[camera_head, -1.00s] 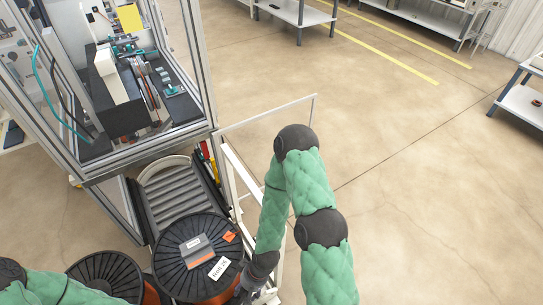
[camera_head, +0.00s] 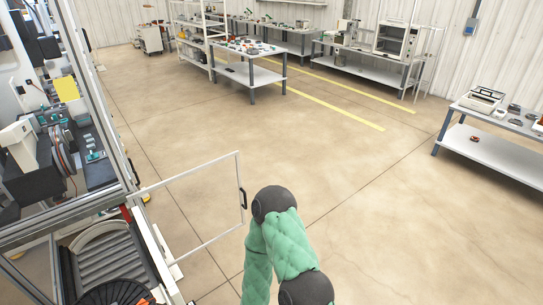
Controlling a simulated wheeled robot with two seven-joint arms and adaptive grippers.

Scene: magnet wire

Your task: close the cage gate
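The cage gate (camera_head: 239,170) is a thin light frame with a clear middle and a dark handle (camera_head: 243,198) on its outer upright. It stands swung open, reaching out to the right from the corner of the cage (camera_head: 100,95), a metal-framed enclosure at the left. My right arm (camera_head: 283,250), in a green cover with black joints, rises from the bottom edge just right of the gate. Its gripper is below the picture. My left arm and gripper are out of view.
Below the cage, a grey roller conveyor (camera_head: 110,262) and part of a black spool (camera_head: 112,293) show at bottom left. Several workbenches (camera_head: 245,72) stand at the back, and another bench (camera_head: 500,150) is at the right. The floor (camera_head: 340,150) between is clear.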

